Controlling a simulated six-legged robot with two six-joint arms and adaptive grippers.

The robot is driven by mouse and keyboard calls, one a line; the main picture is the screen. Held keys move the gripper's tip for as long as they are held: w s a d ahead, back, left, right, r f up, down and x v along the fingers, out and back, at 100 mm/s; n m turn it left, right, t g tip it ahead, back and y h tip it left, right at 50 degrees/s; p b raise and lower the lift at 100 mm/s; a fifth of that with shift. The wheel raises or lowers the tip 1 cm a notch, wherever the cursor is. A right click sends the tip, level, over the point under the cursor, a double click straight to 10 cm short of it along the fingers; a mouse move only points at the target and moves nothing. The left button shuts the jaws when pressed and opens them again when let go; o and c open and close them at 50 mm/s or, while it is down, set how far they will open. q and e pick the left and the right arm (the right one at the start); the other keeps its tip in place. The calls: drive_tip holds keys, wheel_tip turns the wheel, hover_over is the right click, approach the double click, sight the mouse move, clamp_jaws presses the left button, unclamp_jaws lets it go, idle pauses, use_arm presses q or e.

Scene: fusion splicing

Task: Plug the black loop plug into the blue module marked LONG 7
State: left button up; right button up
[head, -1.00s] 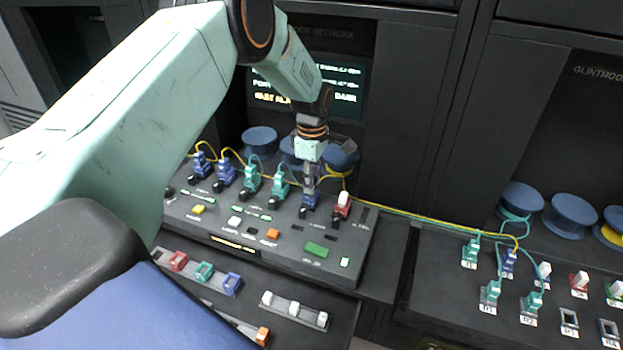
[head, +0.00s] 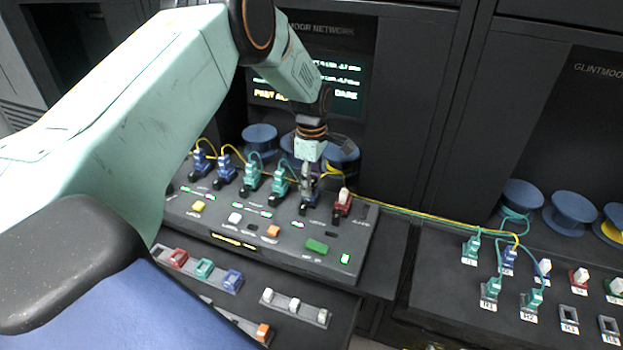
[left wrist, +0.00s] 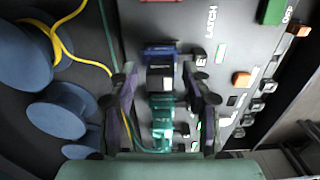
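The blue module (head: 307,208) stands in the console row, between a teal module and a red one. It also shows in the left wrist view (left wrist: 160,51); its marking is not readable. The black loop plug (left wrist: 160,77) appears there as a dark block with a greyish top, upright at the blue module, apparently seated in it. My left gripper (head: 308,188) is above the blue module, pointing down. In the left wrist view its fingers (left wrist: 159,80) are spread on both sides of the plug with visible gaps. My right gripper is not in view.
Teal modules with cabled plugs (head: 279,186) stand close on the left. A red module with a white-topped plug (head: 343,200) stands close on the right. Loose parts sit in front trays (head: 295,308).

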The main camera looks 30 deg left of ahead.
use_arm(q)
wheel_tip(320, 180, up, 12)
idle(0.7)
